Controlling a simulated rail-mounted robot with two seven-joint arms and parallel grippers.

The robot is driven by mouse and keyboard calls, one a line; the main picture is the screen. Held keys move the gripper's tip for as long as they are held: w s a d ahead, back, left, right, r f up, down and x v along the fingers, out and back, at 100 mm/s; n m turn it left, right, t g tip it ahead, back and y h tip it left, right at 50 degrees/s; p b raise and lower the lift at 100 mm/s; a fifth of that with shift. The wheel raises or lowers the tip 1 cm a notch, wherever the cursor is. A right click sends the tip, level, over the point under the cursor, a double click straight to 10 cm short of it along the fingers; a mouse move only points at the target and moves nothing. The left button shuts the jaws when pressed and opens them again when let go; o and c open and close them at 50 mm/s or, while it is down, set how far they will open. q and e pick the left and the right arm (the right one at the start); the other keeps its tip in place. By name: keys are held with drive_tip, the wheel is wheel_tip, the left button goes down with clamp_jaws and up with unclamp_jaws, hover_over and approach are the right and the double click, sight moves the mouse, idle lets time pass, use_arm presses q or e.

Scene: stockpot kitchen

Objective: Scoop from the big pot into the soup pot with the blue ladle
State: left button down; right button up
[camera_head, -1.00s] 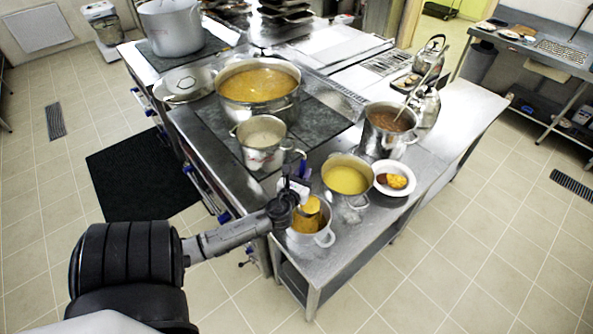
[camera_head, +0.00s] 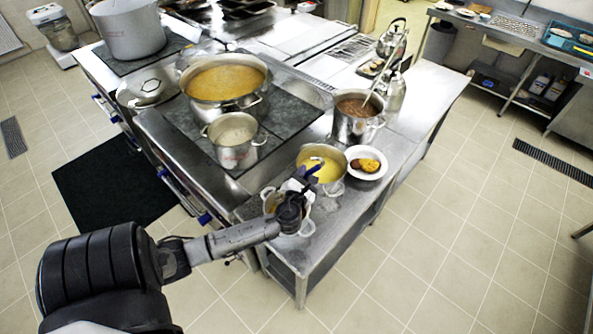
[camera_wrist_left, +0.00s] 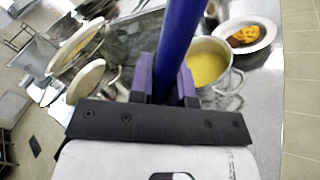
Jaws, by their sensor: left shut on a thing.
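My left gripper (camera_head: 290,208) is shut on the handle of the blue ladle (camera_head: 314,169), above a small pot (camera_head: 307,226) at the counter's near end. The handle's end reaches toward the upper right, in front of a pot of yellow soup (camera_head: 333,172). The blue handle (camera_wrist_left: 179,38) stands between the purple fingers in the wrist view. The ladle's bowl is hidden behind the gripper. The big pot (camera_head: 226,80) of orange soup is on the stove. Which smaller pot is the soup pot, I cannot tell. My right gripper is not in view.
A smaller pot of pale liquid (camera_head: 234,143) stands in front of the big pot. A pot of brown stew (camera_head: 357,121) and a white plate of food (camera_head: 366,163) are to the right. A lid (camera_head: 145,88) lies left of the big pot.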

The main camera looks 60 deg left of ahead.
use_arm(q)
drive_tip(key=shift+w+d+m, duration=0.3)
drive_tip(key=shift+w, duration=0.05)
drive_tip(key=w+d+f+m+p, duration=0.2)
drive_tip(key=w+d+f+m, duration=0.6)
drive_tip(key=f+m, duration=0.3)
drive_tip(key=shift+w+f+m, duration=0.35)
drive_tip(key=shift+f+m, duration=0.05)
drive_tip(key=shift+f, duration=0.15)
drive_tip(key=shift+d, duration=0.15)
idle(0.8)
idle(0.7)
